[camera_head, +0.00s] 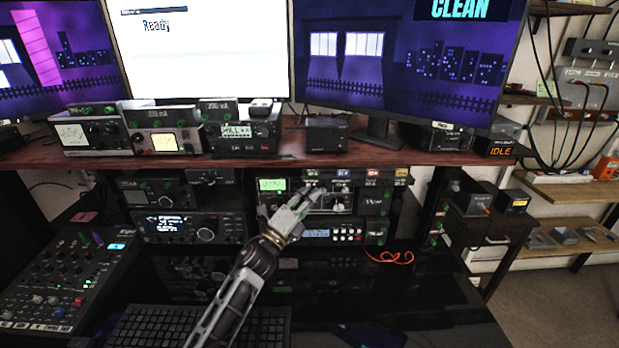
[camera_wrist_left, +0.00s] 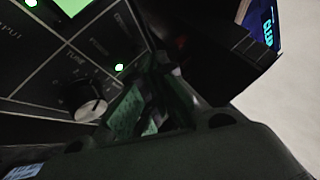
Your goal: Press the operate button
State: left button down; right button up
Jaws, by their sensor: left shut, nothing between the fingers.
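My left gripper (camera_head: 312,193) reaches up from below in the head view, its fingertips in front of the black tuner unit (camera_head: 342,207) under the shelf. It is shut and empty. In the wrist view the gripper (camera_wrist_left: 155,118) is dark and close to the panel, right of a round silver-faced knob (camera_wrist_left: 90,104) labelled TUNE. A small green light (camera_wrist_left: 119,68) glows above that knob. I cannot make out which control is the operate button; part of the panel is hidden behind the gripper. My right gripper is not in view.
A wooden shelf (camera_head: 285,164) with radios runs above the tuner. A mixer (camera_head: 62,275) and keyboard (camera_head: 190,326) lie below at the left. A red cable (camera_head: 390,257) hangs to the right. A small display (camera_head: 500,151) reads IDLE; the right monitor (camera_head: 395,50) shows CLEAN.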

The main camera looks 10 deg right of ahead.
pick_arm(q)
jog(key=shift+w, duration=0.4)
dwell(0.6)
jog(key=shift+d+b, duration=0.1)
jog(key=shift+b, duration=0.2)
jog(key=shift+w, duration=0.15)
dwell(0.3)
jog(key=shift+s, duration=0.6)
dwell(0.4)
